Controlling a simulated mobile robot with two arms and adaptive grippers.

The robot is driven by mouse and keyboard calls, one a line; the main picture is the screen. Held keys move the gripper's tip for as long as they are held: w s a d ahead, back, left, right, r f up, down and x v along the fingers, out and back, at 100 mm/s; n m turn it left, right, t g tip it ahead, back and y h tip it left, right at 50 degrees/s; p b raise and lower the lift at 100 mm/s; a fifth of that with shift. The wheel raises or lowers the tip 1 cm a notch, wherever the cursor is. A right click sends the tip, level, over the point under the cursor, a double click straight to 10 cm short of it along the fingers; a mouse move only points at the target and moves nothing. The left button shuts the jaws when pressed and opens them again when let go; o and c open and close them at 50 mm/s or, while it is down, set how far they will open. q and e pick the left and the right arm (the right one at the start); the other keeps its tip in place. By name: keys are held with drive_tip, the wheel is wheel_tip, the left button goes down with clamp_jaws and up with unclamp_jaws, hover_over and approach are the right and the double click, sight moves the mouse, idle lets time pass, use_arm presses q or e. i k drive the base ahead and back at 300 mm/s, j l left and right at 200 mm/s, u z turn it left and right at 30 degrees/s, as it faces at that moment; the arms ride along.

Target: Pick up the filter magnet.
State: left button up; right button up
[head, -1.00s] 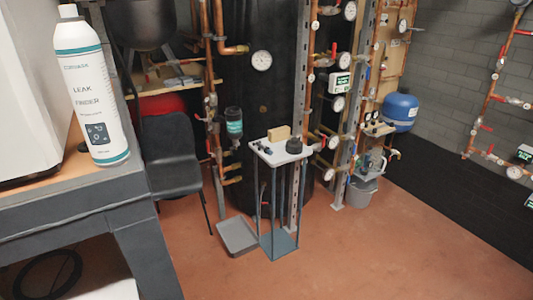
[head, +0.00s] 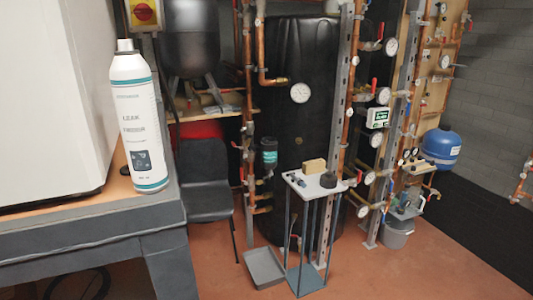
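A small stand with a light grey top (head: 300,188) stands on the floor in front of the black tank. On its top are a tan block (head: 314,166), a round black piece (head: 328,180) and small dark pieces (head: 295,181) at the left. I cannot tell for sure which of these is the filter magnet. A black canister with a teal label (head: 269,157) is on the pipework behind and left of the stand. Neither of my grippers shows in the head view.
A grey workbench (head: 85,240) with a white spray bottle (head: 137,120) fills the near left. A dark chair (head: 206,180) stands beside it. A grey tray (head: 264,268) lies by the stand's foot. Red floor at the front right is clear.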

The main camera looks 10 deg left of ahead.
sight(301, 182)
drive_tip(key=i+l, duration=0.15)
drive_tip(key=l, duration=0.15)
drive_tip(key=i+l+u, duration=0.1)
drive_tip(key=l, duration=0.2)
drive_tip(key=i+l, duration=0.15)
drive_tip(key=l, duration=0.15)
drive_tip(key=i+l+u, duration=0.1)
drive_tip(key=l, duration=0.2)
drive_tip(key=i+l+u, duration=0.4)
drive_tip(key=i+l, duration=0.45)
